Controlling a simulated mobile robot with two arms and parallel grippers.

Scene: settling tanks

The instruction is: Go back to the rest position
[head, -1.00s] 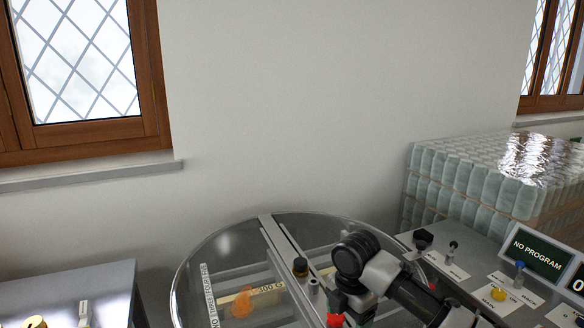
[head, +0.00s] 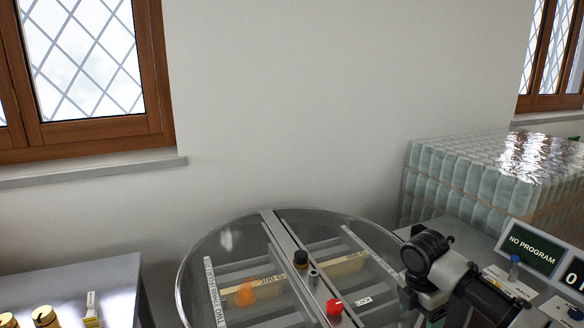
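My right arm (head: 440,270) comes in from the lower right and lies over the tank's right edge and the control panel. Its gripper is not clearly visible; the end of the arm runs out of the bottom of the picture. My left arm and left gripper do not show. The round tank with a clear lid (head: 228,238) stands at the bottom centre. An orange thing (head: 245,294) shows through the lid.
The control panel with a "NO PROGRAM" display (head: 534,249) stands at the lower right. A wrapped stack of pale bottles (head: 460,180) is behind it. A grey bench (head: 85,283) with gold-topped items (head: 44,316) is at the lower left. The wall between the windows is bare.

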